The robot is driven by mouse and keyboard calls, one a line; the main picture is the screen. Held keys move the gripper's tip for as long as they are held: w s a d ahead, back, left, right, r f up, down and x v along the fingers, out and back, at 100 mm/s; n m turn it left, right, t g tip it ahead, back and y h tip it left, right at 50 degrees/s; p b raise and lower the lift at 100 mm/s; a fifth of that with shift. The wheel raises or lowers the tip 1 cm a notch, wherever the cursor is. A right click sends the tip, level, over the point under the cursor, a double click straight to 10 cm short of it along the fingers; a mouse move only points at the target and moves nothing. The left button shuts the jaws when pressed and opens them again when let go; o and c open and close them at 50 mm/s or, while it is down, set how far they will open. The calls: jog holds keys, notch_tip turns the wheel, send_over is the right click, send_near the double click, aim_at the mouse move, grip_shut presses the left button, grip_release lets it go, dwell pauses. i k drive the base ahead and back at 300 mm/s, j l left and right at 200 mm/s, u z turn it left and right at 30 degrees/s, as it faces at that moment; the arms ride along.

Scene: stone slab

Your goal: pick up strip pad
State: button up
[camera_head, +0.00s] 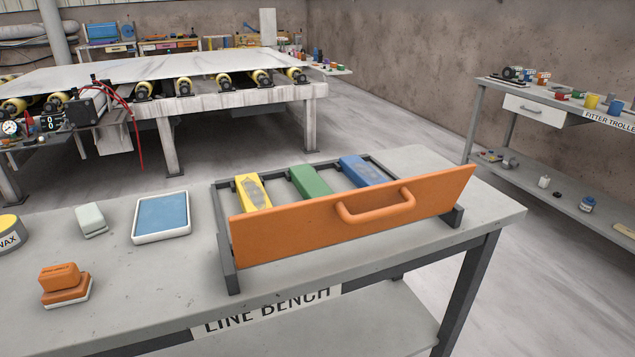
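No label marks a strip pad, so I cannot tell which item it is. On the grey line bench (410,167), a dark rack (221,215) holds a yellow block (246,183), a green block (309,181) and a blue block (366,171) side by side. The yellow and blue ones have grey worn patches. An orange front panel with a handle (290,226) hides their near ends. An orange-handled block with a pale base (66,285) sits at the front left. A pale grey block (91,220) lies behind it. My gripper is not in view.
A white tray with a blue surface (162,217) lies left of the rack. A round wax tin (10,233) is at the left edge. A roller table with a slab (150,69) stands behind. A fitter trolley (560,110) stands right. The bench's front left is mostly clear.

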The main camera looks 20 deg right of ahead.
aim_at(64, 284)
jog(key=i+j+u, duration=0.1)
jog(key=u, duration=0.25)
jog(key=i+u, duration=0.2)
jog(key=u, duration=0.15)
